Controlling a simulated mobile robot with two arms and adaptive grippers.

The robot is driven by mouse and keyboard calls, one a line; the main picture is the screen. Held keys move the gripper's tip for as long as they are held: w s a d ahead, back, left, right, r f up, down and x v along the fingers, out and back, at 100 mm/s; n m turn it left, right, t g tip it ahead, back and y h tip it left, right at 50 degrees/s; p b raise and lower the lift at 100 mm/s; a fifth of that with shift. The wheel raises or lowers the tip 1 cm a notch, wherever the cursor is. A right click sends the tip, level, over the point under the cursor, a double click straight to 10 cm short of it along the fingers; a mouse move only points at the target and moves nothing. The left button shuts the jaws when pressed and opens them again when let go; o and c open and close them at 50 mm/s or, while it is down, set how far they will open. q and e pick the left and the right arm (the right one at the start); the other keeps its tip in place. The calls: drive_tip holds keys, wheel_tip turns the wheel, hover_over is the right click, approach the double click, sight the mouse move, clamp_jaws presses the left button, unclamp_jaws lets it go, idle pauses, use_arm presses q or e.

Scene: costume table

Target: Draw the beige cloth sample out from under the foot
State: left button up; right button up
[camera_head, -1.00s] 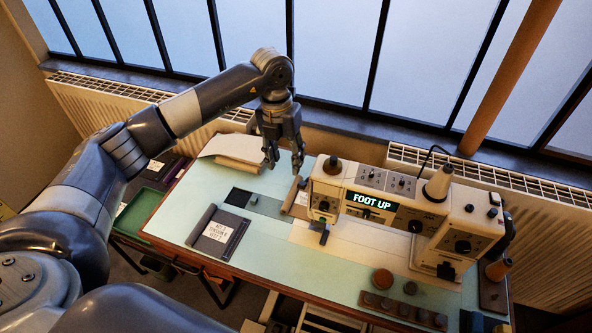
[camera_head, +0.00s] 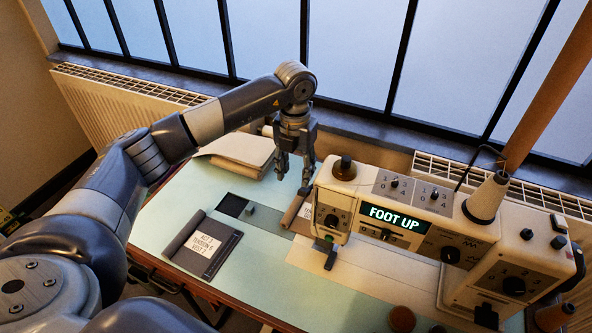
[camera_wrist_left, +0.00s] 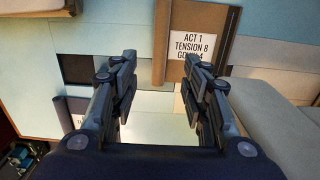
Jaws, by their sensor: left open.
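The beige-brown cloth sample (camera_head: 290,215), with a white label, lies flat at the left end of the sewing machine (camera_head: 375,225). Its right part is hidden behind the machine head. The machine's display (camera_head: 394,217) reads FOOT UP. In the left wrist view the sample (camera_wrist_left: 162,40) is at the top, its label (camera_wrist_left: 200,45) reading ACT 1, TENSION 8. My left gripper (camera_head: 293,186) is open and empty, pointing down by the sample's far end. In the wrist view its fingers (camera_wrist_left: 158,78) are spread, with nothing between them. My right gripper is not in view.
A dark grey sample (camera_head: 186,235) with a label lies at the left on the pale green table (camera_head: 165,205). Folded cloth (camera_head: 240,150) lies behind it, near the radiator. A thread cone (camera_head: 487,197) stands on the machine.

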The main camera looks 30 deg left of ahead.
sight(296, 202)
use_arm(q)
wheel_tip(296, 202, down, 11)
drive_tip(key=shift+p, duration=0.7)
clamp_jaws()
